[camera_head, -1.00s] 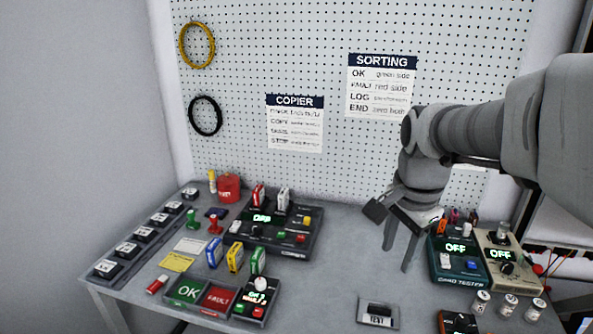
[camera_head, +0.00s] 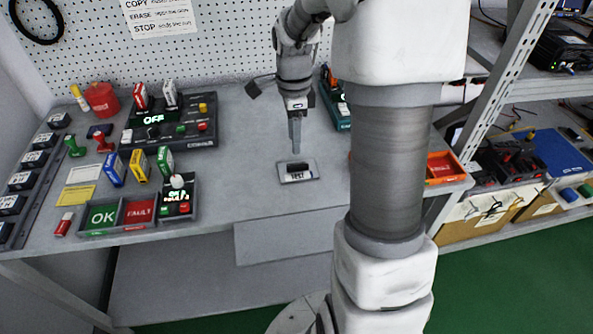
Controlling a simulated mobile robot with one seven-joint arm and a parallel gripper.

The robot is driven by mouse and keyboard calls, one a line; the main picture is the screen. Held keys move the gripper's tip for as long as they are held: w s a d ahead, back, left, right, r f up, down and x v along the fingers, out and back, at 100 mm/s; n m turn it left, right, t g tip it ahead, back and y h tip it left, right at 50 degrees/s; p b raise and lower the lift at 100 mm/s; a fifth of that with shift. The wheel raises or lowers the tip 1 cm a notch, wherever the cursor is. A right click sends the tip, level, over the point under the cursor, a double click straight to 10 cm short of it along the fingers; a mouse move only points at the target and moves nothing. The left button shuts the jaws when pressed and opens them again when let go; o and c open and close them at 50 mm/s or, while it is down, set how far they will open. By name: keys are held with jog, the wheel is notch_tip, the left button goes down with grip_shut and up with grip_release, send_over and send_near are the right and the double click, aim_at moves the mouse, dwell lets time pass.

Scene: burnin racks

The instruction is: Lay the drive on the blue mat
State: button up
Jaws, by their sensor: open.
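My gripper (camera_head: 296,140) points straight down above a small grey plate (camera_head: 312,177) with a black block and a label that I read as "TEST". The fingers show nearly edge-on, apart from the plate, and hold nothing that I can see. I cannot tell which thing is the drive. Upright stick-like pieces in red (camera_head: 141,97), white (camera_head: 170,93), blue (camera_head: 113,168), yellow (camera_head: 139,165) and green (camera_head: 165,162) stand at the left of the bench. A flat blue surface (camera_head: 558,152), which looks like the blue mat, lies on the rack shelf at the right.
A dark device reading "OFF" (camera_head: 195,140) and a tray with OK and FAULT pads (camera_head: 120,213) occupy the left bench. An orange bin (camera_head: 441,167) stands at its right end. A rack upright (camera_head: 500,85) rises before the shelves. My arm hides part of the bench.

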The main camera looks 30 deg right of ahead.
aim_at(295, 166)
notch_tip(295, 166, down, 9)
jog(key=shift+d+r+b, duration=0.1)
jog(key=shift+r+b, duration=0.1)
jog(key=shift+b, duration=0.4)
grip_shut()
